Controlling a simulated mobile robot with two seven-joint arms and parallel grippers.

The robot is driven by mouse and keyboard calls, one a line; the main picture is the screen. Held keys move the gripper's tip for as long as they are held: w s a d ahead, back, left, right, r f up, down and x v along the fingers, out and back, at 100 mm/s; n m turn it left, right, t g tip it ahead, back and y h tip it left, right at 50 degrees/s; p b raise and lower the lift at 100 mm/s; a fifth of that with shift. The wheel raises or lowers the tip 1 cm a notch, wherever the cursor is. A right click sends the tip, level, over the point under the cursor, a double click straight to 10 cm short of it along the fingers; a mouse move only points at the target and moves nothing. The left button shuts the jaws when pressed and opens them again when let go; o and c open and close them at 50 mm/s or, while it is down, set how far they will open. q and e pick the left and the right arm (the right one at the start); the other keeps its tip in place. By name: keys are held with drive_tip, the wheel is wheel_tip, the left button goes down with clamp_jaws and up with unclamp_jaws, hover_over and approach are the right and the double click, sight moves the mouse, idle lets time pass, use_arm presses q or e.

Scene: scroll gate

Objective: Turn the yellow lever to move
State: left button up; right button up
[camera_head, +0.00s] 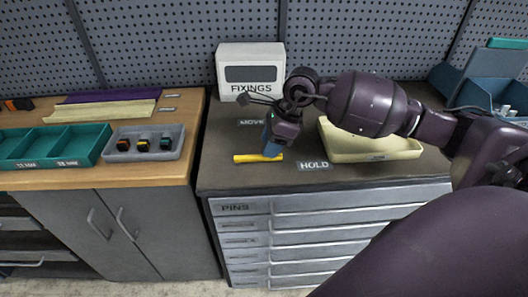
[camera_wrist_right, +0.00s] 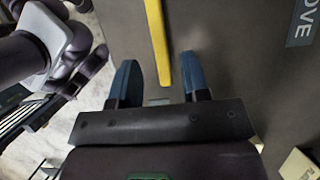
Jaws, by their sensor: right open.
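The yellow lever (camera_head: 245,159) lies flat on the dark worktop, between the MOVE label (camera_head: 252,122) and the HOLD label (camera_head: 314,165). My right gripper (camera_head: 272,152) is low over the lever's right end, fingers pointing down. In the right wrist view, the lever (camera_wrist_right: 157,40) runs lengthwise and its near end appears between the two blue fingertips (camera_wrist_right: 159,62). A gap shows on both sides, so the gripper is open and not clamped on it. The MOVE label (camera_wrist_right: 303,22) also shows there. My left gripper is not in view.
A cream tray (camera_head: 390,150) sits right of the gripper, partly behind my arm. A white FIXINGS box (camera_head: 251,60) stands at the back. A grey tray of small parts (camera_head: 175,150) and a teal tray (camera_head: 50,148) are on the wooden bench left. Pegboard closes the back.

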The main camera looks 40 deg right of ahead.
sight(258, 158)
drive_tip(key=shift+x, duration=1.75)
clamp_jaws()
